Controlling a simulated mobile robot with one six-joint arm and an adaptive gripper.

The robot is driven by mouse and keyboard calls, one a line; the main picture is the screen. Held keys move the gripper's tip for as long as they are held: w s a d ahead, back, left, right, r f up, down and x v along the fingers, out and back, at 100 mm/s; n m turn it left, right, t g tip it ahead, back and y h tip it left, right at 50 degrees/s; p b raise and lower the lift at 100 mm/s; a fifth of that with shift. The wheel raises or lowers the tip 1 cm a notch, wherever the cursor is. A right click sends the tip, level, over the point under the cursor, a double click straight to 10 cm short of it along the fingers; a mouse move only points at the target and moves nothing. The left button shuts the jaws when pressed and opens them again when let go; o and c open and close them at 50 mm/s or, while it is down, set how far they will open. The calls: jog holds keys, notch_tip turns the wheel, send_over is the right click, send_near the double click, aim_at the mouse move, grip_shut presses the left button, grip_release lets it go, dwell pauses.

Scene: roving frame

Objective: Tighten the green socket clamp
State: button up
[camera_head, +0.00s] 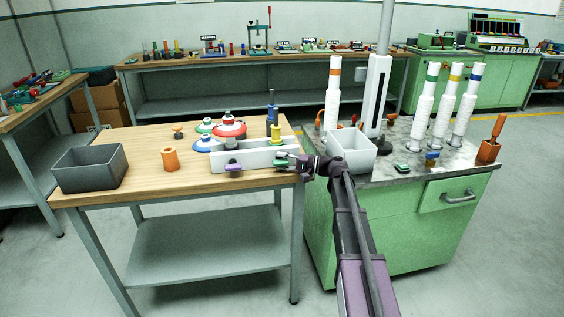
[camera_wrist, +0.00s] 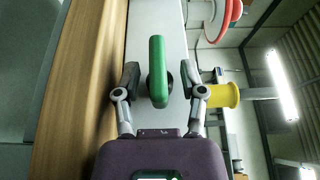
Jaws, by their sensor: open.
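The green clamp handle (camera_wrist: 157,72) stands out from the front face of a pale socket block (camera_wrist: 154,20) in the wrist view. It lies lengthwise between the fingers of my gripper (camera_wrist: 162,77), with a gap on both sides. My gripper is open. In the head view my gripper (camera_head: 290,162) is at the right end of the block (camera_head: 258,157), at the green handle (camera_head: 279,162). A purple handle (camera_head: 233,167) sits on the block's left part. The handle's mount is partly hidden.
Blue and yellow posts (camera_head: 275,128) stand at the block's right end; a yellow spool (camera_wrist: 222,95) shows beside one finger. Red, green and blue discs (camera_head: 229,127) are behind the block. A white bin (camera_head: 352,153) is close to my arm. The wooden tabletop (camera_head: 130,185) is clear in front.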

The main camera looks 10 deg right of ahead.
jog(key=shift+d, duration=0.15)
jog(key=v, duration=1.1)
jog(key=shift+d, duration=0.35)
jog(key=shift+s+r, duration=0.1)
